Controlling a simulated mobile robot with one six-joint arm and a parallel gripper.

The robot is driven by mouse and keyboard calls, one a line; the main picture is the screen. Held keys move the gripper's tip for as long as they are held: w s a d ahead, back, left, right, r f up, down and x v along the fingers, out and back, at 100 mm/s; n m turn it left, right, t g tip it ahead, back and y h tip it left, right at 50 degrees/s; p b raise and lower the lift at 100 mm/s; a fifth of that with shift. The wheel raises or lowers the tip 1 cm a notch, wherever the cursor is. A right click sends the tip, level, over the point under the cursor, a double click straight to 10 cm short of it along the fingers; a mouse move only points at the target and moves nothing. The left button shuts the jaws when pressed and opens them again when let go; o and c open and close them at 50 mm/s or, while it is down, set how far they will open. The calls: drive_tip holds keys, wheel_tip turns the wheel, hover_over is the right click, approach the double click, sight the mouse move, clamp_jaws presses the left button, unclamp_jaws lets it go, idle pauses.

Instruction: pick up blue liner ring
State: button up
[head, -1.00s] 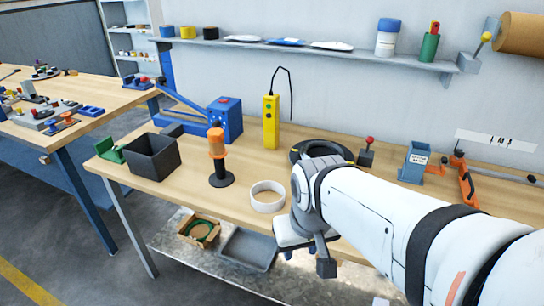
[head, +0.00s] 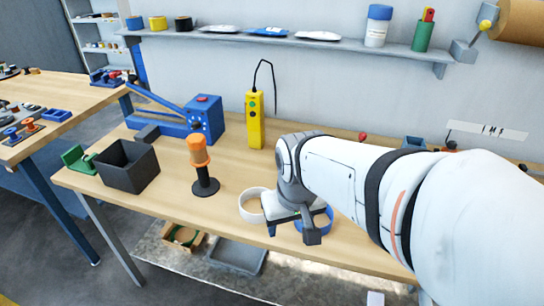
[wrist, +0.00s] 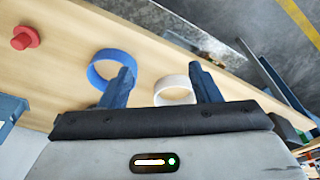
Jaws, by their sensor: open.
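The blue liner ring (head: 327,221) lies on the workbench near its front edge, partly hidden behind my gripper (head: 302,228) in the head view. In the wrist view the blue ring (wrist: 96,76) shows at left, its lower right side covered by the left finger. My gripper (wrist: 162,80) is open and empty, with its fingers pointing toward the bench. A white ring (head: 246,207) lies to the left of the blue one. It also shows in the wrist view (wrist: 163,92), between the fingers and partly behind the right one. I cannot tell the fingers' height above the rings.
An orange-handled tool (head: 199,152) on a black base stands left of the white ring. A black bin (head: 128,166), a blue press (head: 205,118) and a yellow controller (head: 254,120) stand farther away. A red-topped object (wrist: 25,38) is at upper left in the wrist view.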

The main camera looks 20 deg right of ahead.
drive_tip(key=o, duration=0.5)
drive_tip(key=shift+g, duration=0.7)
drive_tip(key=w+d+p, duration=0.1)
drive_tip(key=w, duration=0.1)
drive_tip(key=w+d+p, duration=0.3)
drive_tip(key=w+p, duration=0.1)
drive_tip(key=shift+w+d+f, duration=0.1)
drive_tip(key=shift+w+d, duration=0.1)
drive_tip(key=shift+d, duration=0.2)
drive_tip(key=shift+c, duration=0.2)
drive_tip(key=o, duration=0.5)
drive_tip(key=shift+m+g, duration=0.3)
drive_tip(key=shift+g, duration=0.2)
drive_tip(key=w+d+f+p, duration=0.1)
drive_tip(key=d, duration=0.1)
drive_tip(key=w+d+f+p, duration=0.1)
drive_tip(key=d+f, duration=0.1)
drive_tip(key=w+d+f+p, duration=0.1)
drive_tip(key=w+d+p, duration=0.1)
drive_tip(key=shift+d+f, duration=0.1)
drive_tip(key=shift+f, duration=0.3)
drive_tip(key=shift+c, duration=0.2)
drive_tip(key=shift+w+d+f+p, duration=0.15)
drive_tip(key=shift+f+p, duration=0.3)
drive_tip(key=shift+f, duration=1.65)
drive_tip(key=shift+d+f+p, duration=0.1)
drive_tip(key=shift+f+p, duration=0.3)
drive_tip(key=shift+f, duration=1.65)
